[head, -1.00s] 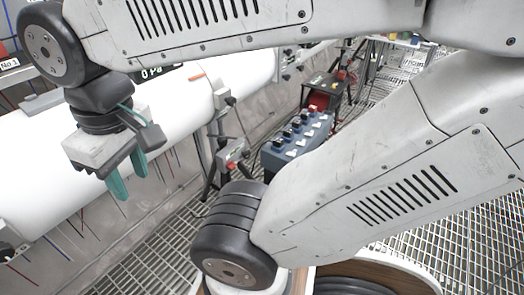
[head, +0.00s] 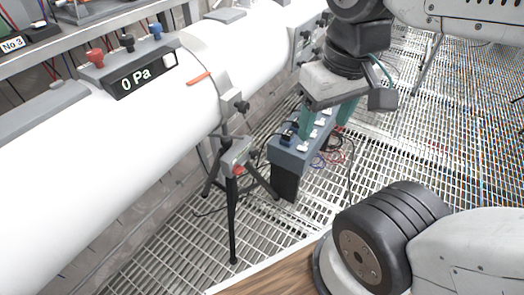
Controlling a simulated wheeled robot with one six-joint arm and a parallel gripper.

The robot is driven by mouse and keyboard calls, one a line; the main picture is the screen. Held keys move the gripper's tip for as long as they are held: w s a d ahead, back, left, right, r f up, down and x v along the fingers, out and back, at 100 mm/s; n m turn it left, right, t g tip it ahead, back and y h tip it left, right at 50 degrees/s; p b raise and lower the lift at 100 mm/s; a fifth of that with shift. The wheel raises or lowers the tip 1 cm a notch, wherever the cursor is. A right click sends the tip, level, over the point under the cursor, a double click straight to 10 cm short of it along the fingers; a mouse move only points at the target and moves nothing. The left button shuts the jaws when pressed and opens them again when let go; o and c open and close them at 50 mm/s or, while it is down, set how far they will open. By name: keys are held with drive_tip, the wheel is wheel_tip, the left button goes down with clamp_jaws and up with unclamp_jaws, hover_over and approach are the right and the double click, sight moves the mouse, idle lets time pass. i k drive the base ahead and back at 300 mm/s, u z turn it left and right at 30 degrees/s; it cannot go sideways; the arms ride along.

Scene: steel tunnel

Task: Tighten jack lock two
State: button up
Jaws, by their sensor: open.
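A tripod jack (head: 233,190) with black legs stands on the grated floor beside the white tube. Its grey head (head: 229,152) carries a small red part (head: 239,169). Above it, a black knob (head: 240,107) sits on the side of the tube's collar. No number marking a jack lock is readable, so I cannot tell which lock is number two. My gripper (head: 323,118) has two teal fingers pointing down, apart and with nothing between them. It hangs to the right of the tripod jack, in front of a blue-grey box, and appears clear of the jack.
The white tube (head: 110,150) runs along the left, with a "0 Pa" display (head: 140,77) and red, black and blue knobs on top. A blue-grey switch box (head: 290,153) stands behind my gripper, with loose cables by it. Open grated floor (head: 300,205) lies in front.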

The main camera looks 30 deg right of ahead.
sight(238, 169)
drive_tip(key=z, duration=1)
drive_tip(key=k, duration=0.55)
drive_tip(key=u, duration=0.85)
